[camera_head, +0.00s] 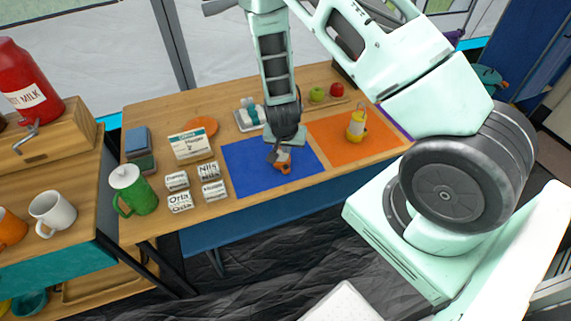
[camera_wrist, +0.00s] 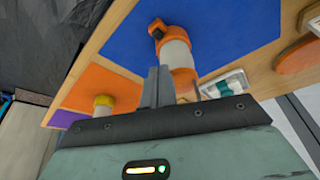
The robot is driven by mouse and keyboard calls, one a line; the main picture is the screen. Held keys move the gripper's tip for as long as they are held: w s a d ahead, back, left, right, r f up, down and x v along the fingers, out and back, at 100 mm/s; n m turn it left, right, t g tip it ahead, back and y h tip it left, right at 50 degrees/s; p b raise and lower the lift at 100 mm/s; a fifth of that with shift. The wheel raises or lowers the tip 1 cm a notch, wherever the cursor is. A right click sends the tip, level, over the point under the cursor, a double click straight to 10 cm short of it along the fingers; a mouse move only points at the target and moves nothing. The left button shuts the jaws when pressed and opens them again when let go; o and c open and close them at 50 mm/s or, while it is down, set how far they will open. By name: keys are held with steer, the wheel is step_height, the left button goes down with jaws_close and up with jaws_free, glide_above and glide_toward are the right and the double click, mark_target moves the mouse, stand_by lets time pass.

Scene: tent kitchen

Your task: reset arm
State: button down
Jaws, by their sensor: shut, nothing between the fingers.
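My arm reaches over the wooden table, with my gripper (camera_head: 284,138) pointing down above the blue mat (camera_head: 243,175). In the wrist view the two fingers of my gripper (camera_wrist: 158,72) are together, with nothing between them. An orange and white lantern-like object (camera_head: 285,168) is on the blue mat just below the gripper. In the wrist view this object (camera_wrist: 178,58) appears right behind the fingertips and is partly hidden by them. I cannot tell whether they touch.
A yellow lantern (camera_head: 356,125) stands on the orange mat (camera_head: 330,138) to the right. White boxes (camera_head: 210,170) and a green pitcher (camera_head: 135,190) stand on the left. Apples (camera_head: 337,89) sit at the back. A side counter holds a white mug (camera_head: 52,212) and a red bottle (camera_head: 28,85).

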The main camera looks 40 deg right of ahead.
stand_by(0.3)
steer(key=s+a+r+n+g+y, duration=0.15)
steer(key=s+a+r+n, duration=0.25)
steer(key=a+r, duration=0.6)
steer(key=s+a+r+n+y, duration=0.35)
steer(key=a+r, duration=0.45)
steer(key=a, duration=0.3)
steer(key=s+a+r+n, duration=0.1)
steer(key=s+r+n, duration=0.3)
steer(key=s, duration=0.4)
steer(key=s+a+r+n+g+h, duration=0.1)
steer(key=s+a+r+n, duration=0.1)
steer(key=s+r+n, duration=0.3)
steer(key=s+r, duration=0.1)
steer(key=s, duration=0.2)
steer(key=shift+s+r+h, duration=0.25)
steer(key=shift+r+h, duration=0.05)
steer(key=shift+r, duration=0.05)
steer(key=shift+a+n, duration=0.1)
steer(key=shift+n, duration=0.15)
